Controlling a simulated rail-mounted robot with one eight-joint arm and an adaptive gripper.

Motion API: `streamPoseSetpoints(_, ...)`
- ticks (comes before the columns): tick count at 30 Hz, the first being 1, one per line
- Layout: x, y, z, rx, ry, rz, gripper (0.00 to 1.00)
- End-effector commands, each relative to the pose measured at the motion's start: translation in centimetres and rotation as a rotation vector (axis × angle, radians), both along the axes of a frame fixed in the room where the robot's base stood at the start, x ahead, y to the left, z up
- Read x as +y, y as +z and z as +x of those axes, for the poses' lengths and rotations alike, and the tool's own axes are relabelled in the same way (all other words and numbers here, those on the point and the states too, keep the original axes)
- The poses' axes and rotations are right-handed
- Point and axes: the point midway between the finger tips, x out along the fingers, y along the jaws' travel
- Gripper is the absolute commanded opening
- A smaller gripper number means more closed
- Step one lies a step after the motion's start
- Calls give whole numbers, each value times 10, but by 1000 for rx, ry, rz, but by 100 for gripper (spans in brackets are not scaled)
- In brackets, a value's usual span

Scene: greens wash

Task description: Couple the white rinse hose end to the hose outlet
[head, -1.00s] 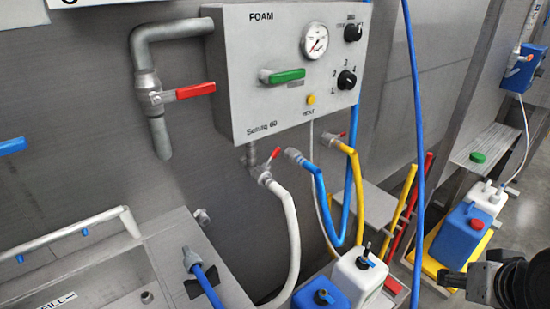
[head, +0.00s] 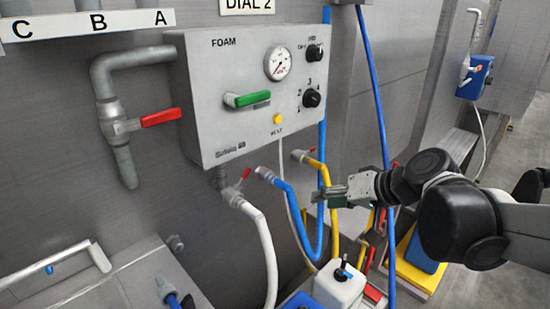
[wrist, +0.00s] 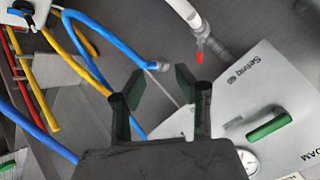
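The white hose (head: 267,250) hangs below the foam panel. Its upper end meets a grey fitting with a red-handled valve (head: 237,192); I cannot tell whether it is locked on. The white hose also shows at the top of the wrist view (wrist: 180,10), beside the grey outlet pipe (wrist: 220,48). My gripper (head: 328,197) is in front of the yellow and blue hoses, right of the white hose and apart from it. In the wrist view its two green-padded fingers (wrist: 160,82) stand apart with nothing held between them.
A blue hose with a grey end (head: 264,174) and a yellow hose (head: 335,190) hang beside the white one. A long blue hose (head: 383,130) hangs near my arm. A white canister (head: 340,285) stands below. A red-handled pipe valve (head: 160,118) is at left.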

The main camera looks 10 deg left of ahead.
Motion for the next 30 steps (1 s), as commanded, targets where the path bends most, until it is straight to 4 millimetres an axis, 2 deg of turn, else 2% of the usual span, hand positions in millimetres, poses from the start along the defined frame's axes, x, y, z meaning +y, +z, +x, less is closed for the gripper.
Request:
streamPoseSetpoints(3,26,2,23,-15,57,85,32)
streamPoseSetpoints(12,81,1,66,-68,174,293,32)
streamPoseSetpoints(16,93,0,76,-85,202,350,32)
streamPoseSetpoints(23,104,-1,81,-97,218,384,32)
streamPoseSetpoints(30,134,-11,90,-95,220,383,32)
